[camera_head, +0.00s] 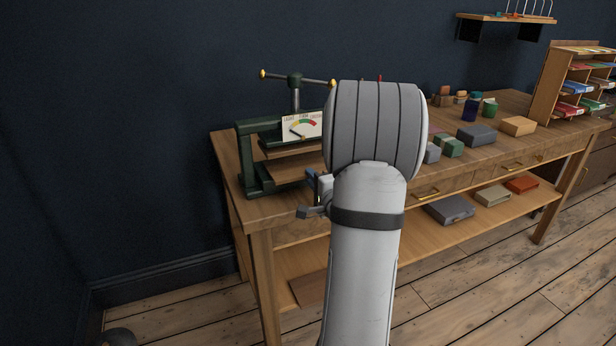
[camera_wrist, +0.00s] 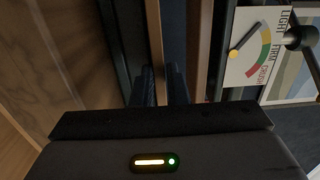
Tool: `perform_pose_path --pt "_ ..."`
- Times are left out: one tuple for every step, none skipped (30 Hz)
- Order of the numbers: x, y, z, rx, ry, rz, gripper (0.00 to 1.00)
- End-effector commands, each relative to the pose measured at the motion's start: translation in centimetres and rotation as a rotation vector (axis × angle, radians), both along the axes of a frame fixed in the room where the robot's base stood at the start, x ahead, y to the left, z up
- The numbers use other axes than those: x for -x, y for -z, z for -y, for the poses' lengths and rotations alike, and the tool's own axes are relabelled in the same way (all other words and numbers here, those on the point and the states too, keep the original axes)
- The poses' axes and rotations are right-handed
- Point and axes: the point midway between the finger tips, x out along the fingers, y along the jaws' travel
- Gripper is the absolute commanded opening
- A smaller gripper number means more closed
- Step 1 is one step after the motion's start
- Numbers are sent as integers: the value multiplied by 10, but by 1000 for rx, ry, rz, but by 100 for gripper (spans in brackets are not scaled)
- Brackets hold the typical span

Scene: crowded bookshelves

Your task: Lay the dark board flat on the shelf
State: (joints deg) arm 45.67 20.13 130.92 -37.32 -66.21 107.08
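My gripper (camera_head: 316,196) is at the front of a dark green screw press (camera_head: 247,158) on the left end of the bench. It is turned on its side. In the wrist view its two dark fingers (camera_wrist: 162,88) stand a narrow gap apart. A brown board edge (camera_wrist: 154,30) runs down to the gap; I cannot tell whether the fingers touch it. In the head view brown boards (camera_head: 283,170) show inside the press, partly hidden by my arm. A dark brown board (camera_head: 308,289) also shows on the lower shelf (camera_head: 285,264), at its left end.
A gauge card (camera_head: 303,126) is on the press front. Grey (camera_head: 478,135) and tan blocks (camera_head: 518,126) stand on the bench to the right. The lower shelf also holds a grey box (camera_head: 449,209) and others, with bare room left of them. My arm hides the middle.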

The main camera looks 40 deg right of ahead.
Motion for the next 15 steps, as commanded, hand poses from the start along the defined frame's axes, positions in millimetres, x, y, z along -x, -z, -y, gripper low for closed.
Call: perform_pose_path --pt "0 0 0 0 0 1 10" --pt "0 0 0 0 0 1 9" --pt "0 0 0 0 0 1 7" --pt "0 -1 0 0 0 1 6" --pt "0 0 0 0 0 1 5" --pt "0 0 0 0 0 1 3" --pt "0 0 0 0 0 1 2" --pt "0 0 0 0 1 1 1" --pt "0 -1 0 0 1 1 0" --pt "0 -1 0 0 1 1 0" --pt "0 -1 0 0 1 1 0" --pt "0 -1 0 0 1 2 0" --pt "0 -1 0 0 1 2 0" --pt "0 -1 1 1 1 2 0" --pt "0 -1 1 1 1 2 0"
